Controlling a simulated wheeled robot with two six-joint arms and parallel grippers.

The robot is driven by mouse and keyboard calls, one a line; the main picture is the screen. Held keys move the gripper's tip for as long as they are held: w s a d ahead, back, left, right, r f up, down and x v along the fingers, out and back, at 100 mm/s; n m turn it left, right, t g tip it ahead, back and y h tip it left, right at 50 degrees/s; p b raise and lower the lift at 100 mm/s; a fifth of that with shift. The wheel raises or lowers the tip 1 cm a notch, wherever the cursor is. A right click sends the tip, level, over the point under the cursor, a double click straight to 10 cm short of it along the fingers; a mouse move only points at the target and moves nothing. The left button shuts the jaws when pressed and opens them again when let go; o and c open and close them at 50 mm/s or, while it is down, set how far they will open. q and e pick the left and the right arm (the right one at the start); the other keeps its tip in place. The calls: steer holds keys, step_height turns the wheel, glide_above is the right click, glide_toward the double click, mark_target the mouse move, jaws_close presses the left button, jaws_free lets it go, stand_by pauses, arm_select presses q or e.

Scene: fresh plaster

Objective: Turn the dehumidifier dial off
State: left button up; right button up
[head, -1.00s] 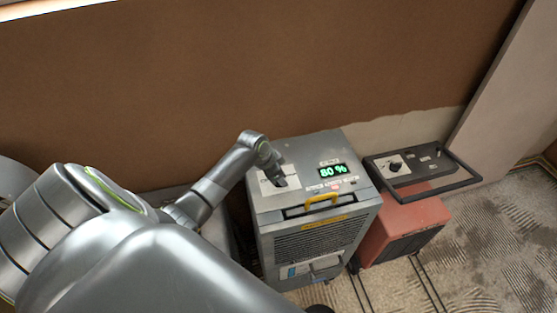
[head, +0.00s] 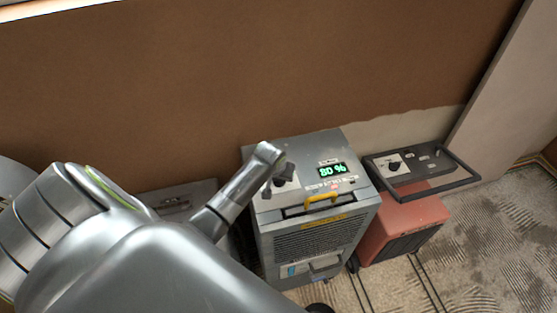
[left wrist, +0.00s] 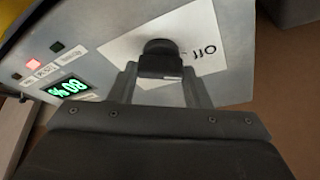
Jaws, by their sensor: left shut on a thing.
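The grey dehumidifier (head: 318,230) stands against the wall, its green display (head: 332,170) reading 80 %. My left gripper (head: 279,183) is over the white dial plate at the left of its top and largely hides the dial in the head view. In the left wrist view the black dial (left wrist: 160,58) sits between the two fingers of the left gripper (left wrist: 160,75), which is shut on it. The word OFF (left wrist: 203,49) is printed on the white plate (left wrist: 190,30) beside the dial. The dial's pointer is hard to make out. My right gripper is not in view.
A red heater (head: 408,225) with a black frame and its own dial (head: 394,167) stands close to the right of the dehumidifier. A yellow handle (head: 320,198) rises at the dehumidifier's front edge. A brown wall is behind; dusty floor lies open at the right.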

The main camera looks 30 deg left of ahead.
arm_select(q)
steer(key=shift+n, duration=0.3)
stand_by(0.4)
steer(key=o, duration=1)
steer(key=b+v, duration=0.2)
steer(key=v, duration=1.5)
steer(key=shift+w+d+r, duration=0.1)
steer(key=shift+d+r, duration=0.05)
steer(key=shift+r, duration=0.1)
